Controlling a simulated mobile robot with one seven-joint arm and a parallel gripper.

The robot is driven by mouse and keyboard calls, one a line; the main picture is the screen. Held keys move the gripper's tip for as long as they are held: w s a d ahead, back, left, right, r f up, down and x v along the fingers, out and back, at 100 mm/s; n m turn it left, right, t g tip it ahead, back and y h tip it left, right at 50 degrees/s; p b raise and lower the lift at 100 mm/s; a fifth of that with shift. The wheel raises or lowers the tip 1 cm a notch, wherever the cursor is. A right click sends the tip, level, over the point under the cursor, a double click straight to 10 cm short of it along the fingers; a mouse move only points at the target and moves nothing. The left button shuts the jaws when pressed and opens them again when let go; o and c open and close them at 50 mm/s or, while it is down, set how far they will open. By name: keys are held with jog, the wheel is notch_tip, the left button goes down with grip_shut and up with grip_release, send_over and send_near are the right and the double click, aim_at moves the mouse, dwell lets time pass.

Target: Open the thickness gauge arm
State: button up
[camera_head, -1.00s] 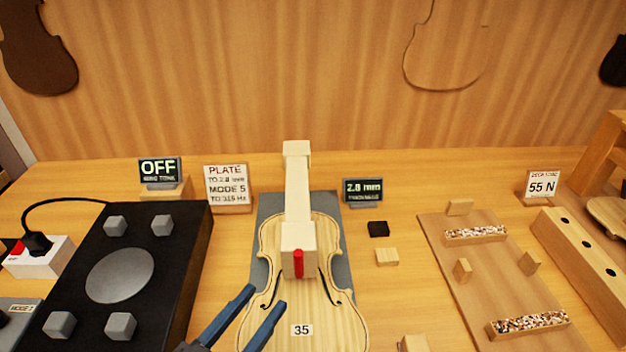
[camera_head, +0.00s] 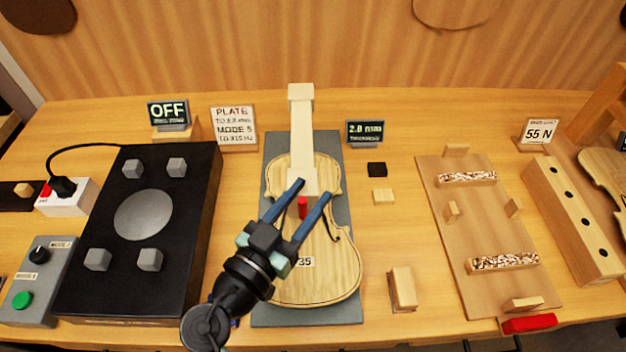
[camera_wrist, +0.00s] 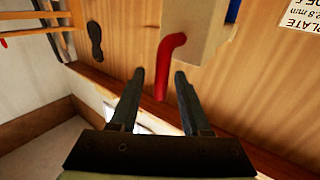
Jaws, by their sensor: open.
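The thickness gauge has a cream arm (camera_head: 302,140) reaching over the violin plate (camera_head: 330,270) marked 35, on a grey base (camera_head: 260,306). A red handle (camera_head: 303,208) sticks out from the arm's front end. In the wrist view the red handle (camera_wrist: 167,60) bends down from the cream block (camera_wrist: 197,28), and its lower end sits between my fingers. My gripper (camera_head: 312,184) is open, with a blue finger on each side of the handle. In the wrist view my gripper (camera_wrist: 158,75) shows gaps beside the handle. The thickness display (camera_head: 365,132) reads about 2.8 mm.
A black tap-tone box (camera_head: 185,285) with grey blocks stands left, by a display reading OFF (camera_head: 168,113). A small wooden block (camera_head: 403,288) stands right of the plate. A wooden board (camera_head: 470,220) lies further right. Bare bench lies between them.

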jog(key=shift+x, duration=1.1)
grip_shut()
dwell(0.7)
